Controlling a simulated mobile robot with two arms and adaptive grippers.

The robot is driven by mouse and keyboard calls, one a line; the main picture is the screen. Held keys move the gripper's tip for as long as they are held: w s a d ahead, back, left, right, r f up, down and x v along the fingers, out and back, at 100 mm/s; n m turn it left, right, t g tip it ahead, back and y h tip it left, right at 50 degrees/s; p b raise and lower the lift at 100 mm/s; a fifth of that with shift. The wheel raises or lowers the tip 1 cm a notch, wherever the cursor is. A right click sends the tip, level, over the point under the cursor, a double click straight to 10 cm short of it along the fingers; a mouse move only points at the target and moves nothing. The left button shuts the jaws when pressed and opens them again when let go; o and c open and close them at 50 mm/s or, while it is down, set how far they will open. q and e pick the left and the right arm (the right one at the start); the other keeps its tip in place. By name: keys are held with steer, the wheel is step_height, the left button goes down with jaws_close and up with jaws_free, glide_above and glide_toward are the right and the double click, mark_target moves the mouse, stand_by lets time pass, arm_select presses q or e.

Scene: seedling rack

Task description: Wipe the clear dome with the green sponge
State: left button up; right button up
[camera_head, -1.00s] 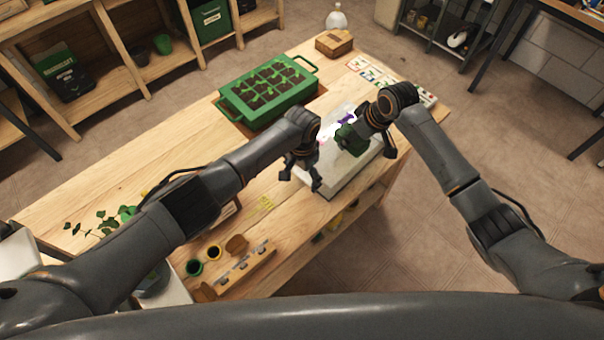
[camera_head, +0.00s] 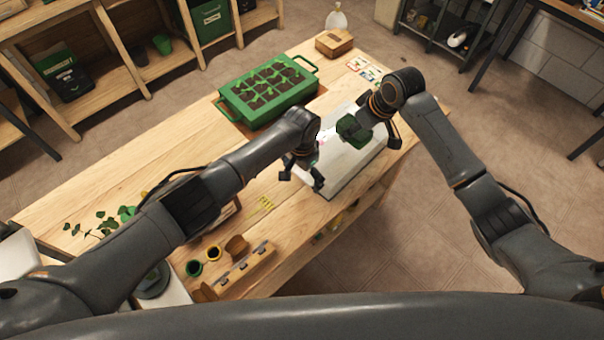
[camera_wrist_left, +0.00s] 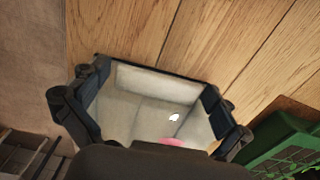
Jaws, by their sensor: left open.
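The clear dome (camera_head: 345,172) is a low, boxy transparent cover on the table's right part. A small pink patch (camera_wrist_left: 182,143) shows on it in the left wrist view. My left gripper (camera_head: 302,178) is open and empty at the dome's left end. In the left wrist view its spread fingers (camera_wrist_left: 155,85) frame the dome; I cannot tell whether they touch it. My right gripper (camera_head: 375,122) is shut on the green sponge (camera_head: 354,132), which is over the dome's far side. Contact between sponge and dome is unclear.
A green seedling tray (camera_head: 268,95) stands behind the left gripper. A wooden box (camera_head: 334,43) and seed packets (camera_head: 364,70) lie at the far end. A wooden holder (camera_head: 240,272) and small pots (camera_head: 214,253) are at the near edge. The table's middle is mostly clear.

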arm_select(q)
step_height(320, 180, up, 12)
stand_by(0.6)
stand_by(0.9)
